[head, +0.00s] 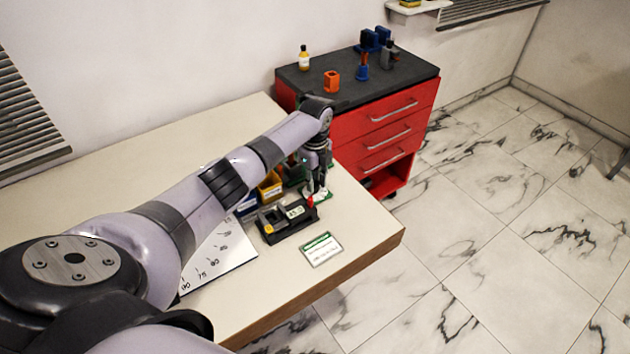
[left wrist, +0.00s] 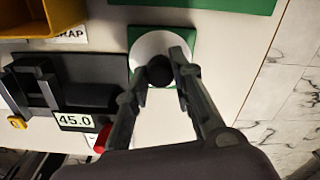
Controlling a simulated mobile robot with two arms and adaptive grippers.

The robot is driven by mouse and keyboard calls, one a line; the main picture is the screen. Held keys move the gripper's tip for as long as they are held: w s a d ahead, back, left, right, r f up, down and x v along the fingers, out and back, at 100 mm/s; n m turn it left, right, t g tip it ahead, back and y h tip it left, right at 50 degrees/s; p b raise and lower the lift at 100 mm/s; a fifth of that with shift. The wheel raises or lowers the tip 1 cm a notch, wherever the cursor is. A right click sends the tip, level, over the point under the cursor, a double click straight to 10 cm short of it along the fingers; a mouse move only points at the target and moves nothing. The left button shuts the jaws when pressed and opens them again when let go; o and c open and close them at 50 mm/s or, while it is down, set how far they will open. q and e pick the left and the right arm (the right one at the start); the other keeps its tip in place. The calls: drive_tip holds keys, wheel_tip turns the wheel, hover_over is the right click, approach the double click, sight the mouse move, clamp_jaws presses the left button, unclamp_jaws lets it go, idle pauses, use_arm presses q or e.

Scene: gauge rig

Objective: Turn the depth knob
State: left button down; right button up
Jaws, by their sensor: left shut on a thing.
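The depth knob (left wrist: 159,73) is a small dark round knob on a white disc (left wrist: 147,46) with a green base (left wrist: 134,34), in the left wrist view. My left gripper (left wrist: 160,62) has its two fingers on either side of the knob and is shut on it. In the head view my left gripper (head: 317,182) points down at the white disc near the table's right end; the knob is hidden there. A dark gauge rig (head: 272,234) stands beside it. Its display (left wrist: 75,121) reads 45.0 in the left wrist view. My right gripper is not in view.
A red part (left wrist: 102,138) sits by the display. Yellow and blue bins (head: 269,187) stand behind the gauge. A green-headed card (head: 321,250) lies near the front table edge. A red drawer cabinet (head: 388,125) with a bottle (head: 304,60) on top stands behind the table.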

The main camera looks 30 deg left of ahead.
use_arm(q)
drive_tip(key=shift+w+r, duration=0.1)
idle(0.5)
drive_tip(key=c, duration=1.4)
unclamp_jaws()
drive_tip(key=shift+o, duration=0.2)
drive_tip(key=shift+r, duration=3.7)
